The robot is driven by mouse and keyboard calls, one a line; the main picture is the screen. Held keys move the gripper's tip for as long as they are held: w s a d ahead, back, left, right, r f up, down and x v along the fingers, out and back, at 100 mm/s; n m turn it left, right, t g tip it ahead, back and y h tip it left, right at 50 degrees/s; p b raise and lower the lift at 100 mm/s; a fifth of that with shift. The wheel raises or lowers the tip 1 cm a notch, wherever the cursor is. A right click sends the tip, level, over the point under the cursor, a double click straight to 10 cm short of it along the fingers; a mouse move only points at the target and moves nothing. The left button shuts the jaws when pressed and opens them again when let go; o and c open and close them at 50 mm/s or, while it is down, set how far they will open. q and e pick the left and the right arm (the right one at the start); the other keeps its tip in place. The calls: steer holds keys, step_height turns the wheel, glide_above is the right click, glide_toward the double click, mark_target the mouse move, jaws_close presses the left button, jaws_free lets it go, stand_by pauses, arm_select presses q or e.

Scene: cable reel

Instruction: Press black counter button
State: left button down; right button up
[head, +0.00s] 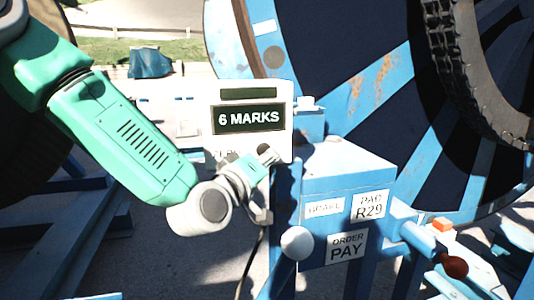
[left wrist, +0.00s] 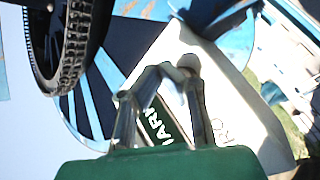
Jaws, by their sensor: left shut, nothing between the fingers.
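The white counter box (head: 286,148) stands in the middle of the head view, and its dark display (head: 249,118) reads "6 MARKS". My left gripper (head: 268,156) is shut and empty in front of the lower right part of the box. In the left wrist view my left gripper (left wrist: 176,72) reaches over the tilted white box face (left wrist: 240,125), with part of the display (left wrist: 164,122) between and below the fingers. I cannot make out the black button; the gripper covers part of the lettering below the display. Whether the fingertips touch the box, I cannot tell.
A large blue reel (head: 380,85) and a black tire (head: 465,75) fill the right.

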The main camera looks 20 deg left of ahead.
arm_select(q)
steer(key=shift+a, duration=0.3)
steer(key=shift+w+a, duration=0.15)
steer(key=shift+w, duration=0.15)
steer(key=shift+w+a, duration=0.3)
steer(key=shift+w, duration=0.15)
stand_by(0.9)
stand_by(0.3)
steer(key=shift+s+d, duration=0.6)
steer(key=shift+s, duration=0.2)
steer(key=shift+s, duration=0.1)
steer(key=shift+s+d+b, duration=0.3)
steer(key=shift+s+d, duration=0.45)
steer(key=shift+s, duration=0.25)
steer(key=shift+s+d+b, duration=0.25)
steer(key=shift+s+d, duration=0.45)
steer(key=shift+s, duration=0.3)
